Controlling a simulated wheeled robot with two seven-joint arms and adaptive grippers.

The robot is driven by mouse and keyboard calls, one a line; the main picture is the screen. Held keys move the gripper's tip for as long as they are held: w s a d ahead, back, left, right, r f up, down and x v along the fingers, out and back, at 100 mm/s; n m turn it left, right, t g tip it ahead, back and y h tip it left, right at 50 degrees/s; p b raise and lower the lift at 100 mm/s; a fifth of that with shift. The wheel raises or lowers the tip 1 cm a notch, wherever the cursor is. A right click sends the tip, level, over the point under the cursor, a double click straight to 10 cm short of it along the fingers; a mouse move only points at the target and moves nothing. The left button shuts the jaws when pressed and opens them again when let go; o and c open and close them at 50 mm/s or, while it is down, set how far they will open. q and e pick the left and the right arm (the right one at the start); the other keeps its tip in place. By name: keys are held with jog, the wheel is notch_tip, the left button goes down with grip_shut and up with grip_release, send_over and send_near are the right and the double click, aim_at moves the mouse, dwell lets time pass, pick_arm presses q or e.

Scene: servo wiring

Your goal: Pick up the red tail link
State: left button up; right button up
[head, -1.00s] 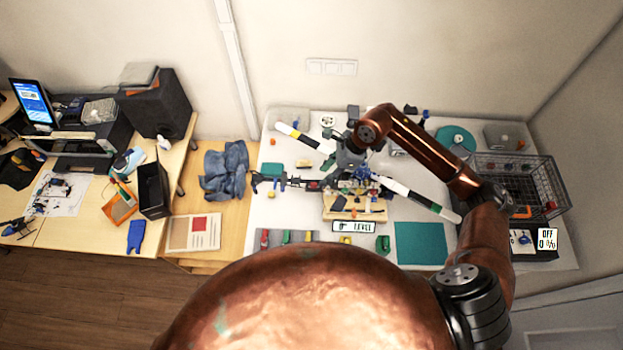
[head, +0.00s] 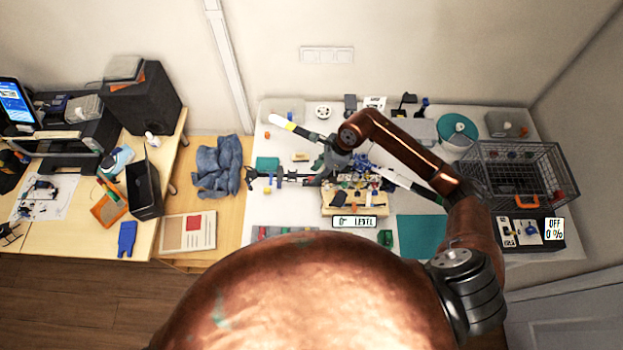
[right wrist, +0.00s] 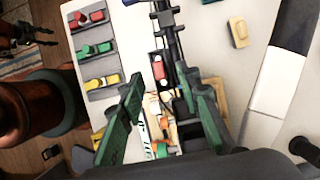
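Two red parts show in the right wrist view, and I cannot tell for certain which is the tail link. One red part with pale ends (right wrist: 158,70) sits on a dark boom (right wrist: 168,35), seen between my fingers. Another red part (right wrist: 78,20) lies in the first slot of a grey tray (right wrist: 90,35), beside green and yellow parts. My right gripper (right wrist: 160,78) is open, its green fingers apart with nothing clamped. In the head view, my right gripper (head: 328,168) is over the boom. A dark gripper, likely my left (right wrist: 25,38), shows at the wrist view's left edge.
A wooden block with wiring (head: 352,204) stands mid-table with a level sign (head: 354,222) before it. A wire basket (head: 518,172) and a teal mat (head: 420,237) are to the right. My body hides much of the tray in the head view.

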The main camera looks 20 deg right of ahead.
jog(key=shift+x, duration=1.4)
jog(key=shift+c, duration=0.4)
grip_shut()
